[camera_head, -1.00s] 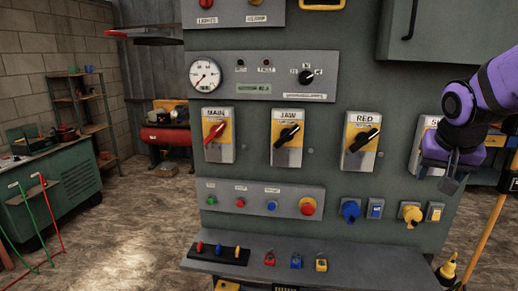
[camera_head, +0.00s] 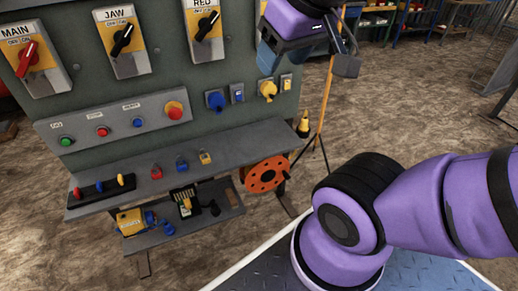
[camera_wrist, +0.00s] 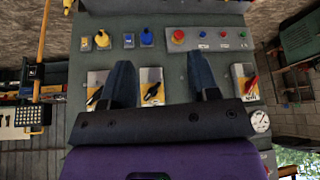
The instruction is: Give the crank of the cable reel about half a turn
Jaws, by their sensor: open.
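The cable reel (camera_head: 265,174) is an orange disc with dark holes, at the right end of the low shelf under the panel in the head view. Its crank cannot be made out clearly. My gripper (camera_head: 307,58) is at the top of the head view, in front of the panel's right side, above and slightly right of the reel and well apart from it. In the wrist view my gripper (camera_wrist: 160,75) has its two dark fingers spread apart with nothing between them. The reel is not recognisable in the wrist view.
The grey shelf (camera_head: 130,180) holds padlocks, and a lower shelf (camera_head: 190,228) holds a yellow box. Open gravel floor (camera_head: 420,115) lies to the right.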

